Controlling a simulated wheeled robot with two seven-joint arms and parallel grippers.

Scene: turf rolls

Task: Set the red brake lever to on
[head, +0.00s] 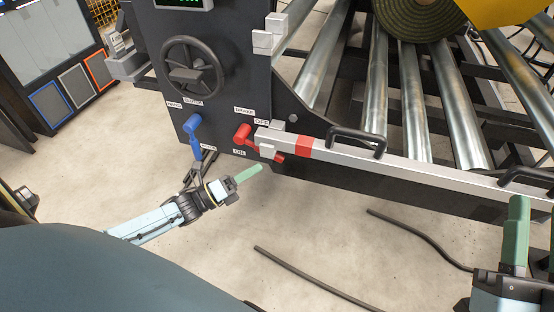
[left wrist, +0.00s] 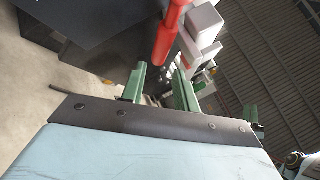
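The red brake lever (head: 243,133) is on the dark machine panel, between an OFF label (head: 262,121) above right and an ON label (head: 239,152) below. Its arm slants down to the right, partly hidden by a metal bar. My left gripper (head: 255,171) is below the lever, apart from it. In the left wrist view its green fingers (left wrist: 160,74) are spread with nothing between them, and a red handle (left wrist: 170,35) shows beyond the tips. My right gripper (head: 535,212) is at the lower right edge, its fingers apart and empty.
A blue lever (head: 193,123) and a black handwheel (head: 192,66) are left of the red lever. The metal bar (head: 350,159) with black handles runs right from the lever. A turf roll (head: 418,15) rests on the rollers. Dark cables (head: 310,278) lie on the floor.

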